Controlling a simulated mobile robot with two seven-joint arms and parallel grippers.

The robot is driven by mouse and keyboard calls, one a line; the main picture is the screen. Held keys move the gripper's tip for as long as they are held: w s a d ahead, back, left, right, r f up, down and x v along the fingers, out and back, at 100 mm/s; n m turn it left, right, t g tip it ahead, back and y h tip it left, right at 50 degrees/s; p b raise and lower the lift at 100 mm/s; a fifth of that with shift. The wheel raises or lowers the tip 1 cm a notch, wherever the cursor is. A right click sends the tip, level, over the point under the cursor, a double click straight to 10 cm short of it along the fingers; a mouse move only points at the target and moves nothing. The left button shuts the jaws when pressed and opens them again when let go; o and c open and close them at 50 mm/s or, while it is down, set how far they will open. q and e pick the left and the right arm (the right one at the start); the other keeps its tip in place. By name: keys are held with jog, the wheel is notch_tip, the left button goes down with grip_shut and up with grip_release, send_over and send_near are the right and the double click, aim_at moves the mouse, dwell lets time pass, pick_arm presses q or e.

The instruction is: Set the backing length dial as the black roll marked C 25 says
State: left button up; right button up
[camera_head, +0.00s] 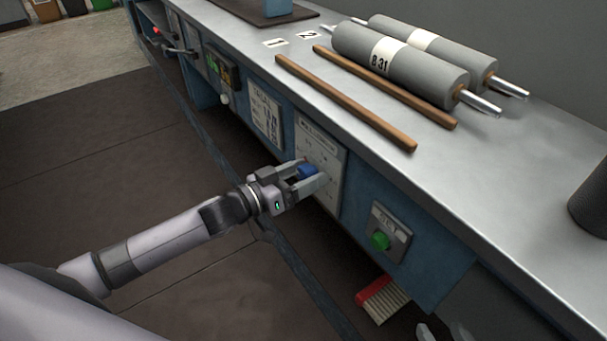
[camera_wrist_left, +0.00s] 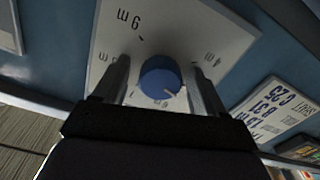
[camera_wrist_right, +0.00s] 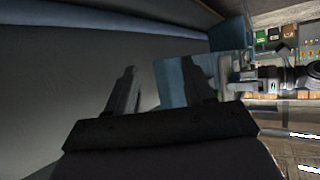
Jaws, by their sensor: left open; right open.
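The blue dial (camera_head: 308,171) sits on a pale scale plate (camera_head: 320,140) on the bench front. My left gripper (camera_head: 304,180) is open, its fingers either side of the dial; I cannot tell whether they touch it. In the left wrist view, the dial (camera_wrist_left: 160,78) has a pale pointer mark toward the lower right, and the scale labels appear upside down. A printed sheet (camera_wrist_left: 270,110) beside it lists C 25 and B 31. A dark roll (camera_head: 592,195) is cut off at the right edge; no marking shows on it. My right gripper (camera_wrist_right: 160,95) is open and empty.
Grey rolls, one marked B 31 (camera_head: 379,62), lie on the bench top by wooden strips (camera_head: 345,102). A green button (camera_head: 380,240) is right of the dial plate. A red brush (camera_head: 378,298) is low by the bench front. Floor left of the bench is clear.

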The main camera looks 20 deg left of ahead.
pick_arm(q)
jog(key=c, duration=1.1)
jog(key=shift+o, duration=0.2)
jog(key=shift+m, duration=0.3)
